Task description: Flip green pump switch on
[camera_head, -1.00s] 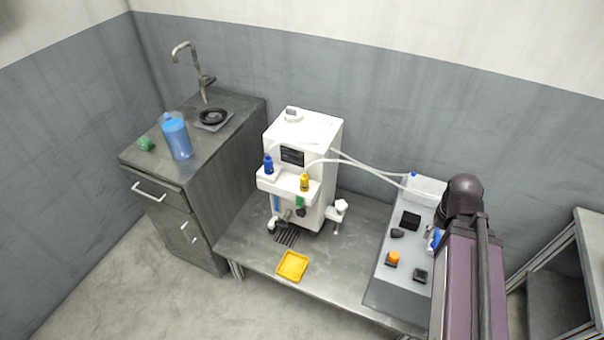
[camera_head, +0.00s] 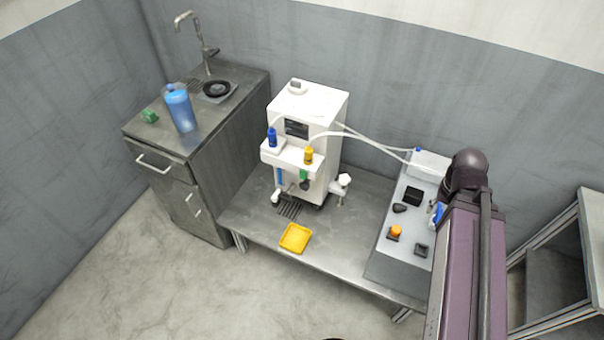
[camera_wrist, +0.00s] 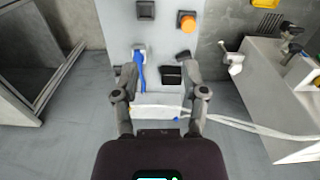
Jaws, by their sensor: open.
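A small green part (camera_head: 303,175) shows on the front of the white machine (camera_head: 318,106), below a yellow-capped bottle. In the head view my arm hides the gripper.
The panel also carries an orange knob (camera_head: 395,232) and a dark square button (camera_head: 421,250). A white box (camera_head: 428,165) with tubes to the machine stands at its back. A yellow tray (camera_head: 295,238) lies at the bench front. A blue jug (camera_head: 180,108) stands on the sink cabinet.

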